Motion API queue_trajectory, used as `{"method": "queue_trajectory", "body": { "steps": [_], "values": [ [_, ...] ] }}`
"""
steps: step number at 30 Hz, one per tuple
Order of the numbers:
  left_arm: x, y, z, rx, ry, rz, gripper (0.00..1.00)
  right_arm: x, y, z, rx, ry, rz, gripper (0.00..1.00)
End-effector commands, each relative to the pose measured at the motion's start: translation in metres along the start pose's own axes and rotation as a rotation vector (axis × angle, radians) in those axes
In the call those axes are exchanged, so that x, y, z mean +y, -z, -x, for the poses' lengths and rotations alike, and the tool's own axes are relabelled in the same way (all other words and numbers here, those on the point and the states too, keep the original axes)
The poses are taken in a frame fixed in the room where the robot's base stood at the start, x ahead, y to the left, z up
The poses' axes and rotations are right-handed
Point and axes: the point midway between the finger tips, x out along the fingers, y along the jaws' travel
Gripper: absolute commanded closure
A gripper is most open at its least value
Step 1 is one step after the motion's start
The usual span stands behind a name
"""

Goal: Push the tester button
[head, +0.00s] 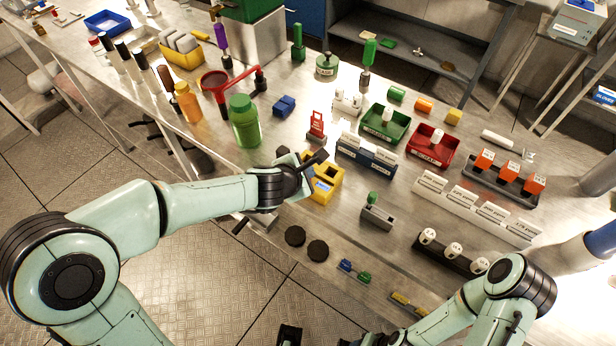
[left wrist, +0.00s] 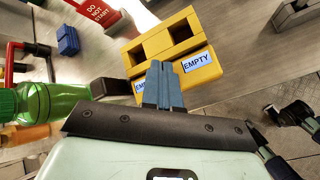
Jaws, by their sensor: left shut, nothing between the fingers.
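A yellow block (head: 328,180) with two square openings and labels reading EMPTY stands near the table's front edge; it also shows in the left wrist view (left wrist: 172,40). I cannot tell whether it is the tester, and no button is plain on it. My left gripper (left wrist: 163,72) is shut and empty, its blue-grey fingertips in front of the block's near face, by the labels. I cannot tell whether they touch. A small grey block with a green top (head: 377,212) stands to the right in the head view. My right arm enters at lower right; its gripper is mostly cut off.
A red DO NOT START sign (head: 317,126) stands behind the yellow block. A green bottle (head: 244,122) is left of it. A blue rack of white cards (head: 365,158) and green (head: 369,130) and red (head: 420,156) bins stand beyond. Two black discs (head: 306,243) lie near the front edge.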

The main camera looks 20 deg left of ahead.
Motion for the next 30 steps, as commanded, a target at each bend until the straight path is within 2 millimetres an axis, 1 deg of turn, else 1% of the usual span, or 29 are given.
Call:
{"method": "queue_trajectory", "body": {
  "steps": [22, 30],
  "values": [
    [-0.005, 0.005, -0.0067, 0.0, 0.001, 0.001, 1.0, 0.0032, -0.001, -0.0079, -0.003, -0.001, -0.001, 0.48],
    [-0.0025, 0.0026, -0.0034, 0.001, 0.001, 0.0, 1.0, 0.0012, -0.0004, -0.003, -0.001, 0.0, -0.001, 0.48]
  ]
}}
